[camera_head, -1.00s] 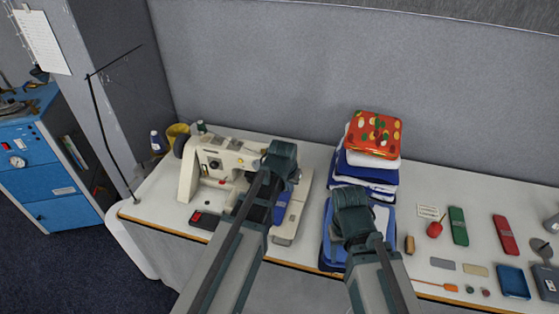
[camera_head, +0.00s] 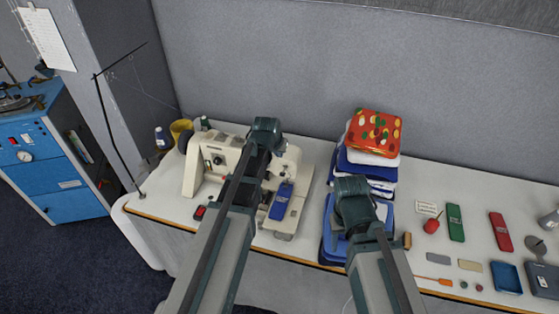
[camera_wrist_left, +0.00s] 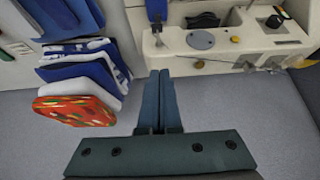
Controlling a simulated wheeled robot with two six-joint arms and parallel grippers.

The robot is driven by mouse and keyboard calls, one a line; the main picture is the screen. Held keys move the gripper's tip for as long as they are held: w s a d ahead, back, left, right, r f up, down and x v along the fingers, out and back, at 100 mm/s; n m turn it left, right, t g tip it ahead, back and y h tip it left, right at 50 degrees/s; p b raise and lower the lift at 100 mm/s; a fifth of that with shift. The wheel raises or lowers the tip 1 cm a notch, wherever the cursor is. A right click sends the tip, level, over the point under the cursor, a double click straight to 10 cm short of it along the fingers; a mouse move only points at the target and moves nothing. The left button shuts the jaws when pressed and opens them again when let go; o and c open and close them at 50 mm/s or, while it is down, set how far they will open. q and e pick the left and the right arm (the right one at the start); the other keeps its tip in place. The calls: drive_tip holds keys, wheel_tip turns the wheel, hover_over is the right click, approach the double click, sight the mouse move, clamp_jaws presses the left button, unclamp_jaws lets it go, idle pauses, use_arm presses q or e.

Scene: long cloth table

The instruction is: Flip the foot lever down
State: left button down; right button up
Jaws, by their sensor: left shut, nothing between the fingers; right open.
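A cream sewing machine (camera_head: 222,160) stands at the left part of the table, partly hidden behind my left arm. The left wrist view shows its side (camera_wrist_left: 225,42) with a grey disc and a thin metal rod with a tan knob (camera_wrist_left: 199,64); I cannot tell whether this is the foot lever or how it is set. My left gripper (camera_head: 265,126) is over the back of the machine; its fingers (camera_wrist_left: 165,72) are shut and empty, apart from the rod. My right gripper (camera_head: 352,188) is over the blue cloths; its fingertips are hidden in the head view.
A stack of folded cloths (camera_head: 365,160), topped by a red patterned one (camera_head: 375,132), stands right of the machine. A blue item (camera_head: 281,201) lies on the machine's bed. Small tools lie at the right. A grey partition (camera_head: 300,70) closes the back.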

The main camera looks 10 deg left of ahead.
use_arm(q)
drive_tip(key=b, duration=0.8)
hover_over(281, 175)
drive_tip(key=w, duration=0.1)
wheel_tip(281, 175, down, 9)
drive_tip(key=shift+r, duration=0.2)
drive_tip(key=shift+s+f+b, duration=0.2)
drive_tip(key=shift+f+b, duration=0.95)
drive_tip(key=shift+b, duration=0.05)
drive_tip(key=shift+s+f+b, duration=0.25)
drive_tip(key=shift+f+b, duration=0.4)
drive_tip(key=shift+b, duration=0.05)
drive_tip(key=f+t+b, duration=0.1)
drive_tip(key=t+b, duration=0.1)
drive_tip(key=b, duration=0.3)
drive_tip(key=s+f+t+b, duration=0.1)
drive_tip(key=f+t+b, duration=0.1)
drive_tip(key=b, duration=0.3)
drive_tip(key=f+t+b, duration=0.1)
drive_tip(key=t+b, duration=0.2)
drive_tip(key=b, duration=0.2)
drive_tip(key=shift+s+f+t+b, duration=0.3)
drive_tip(key=shift+s+f, duration=0.1)
drive_tip(key=shift+r, duration=0.1)
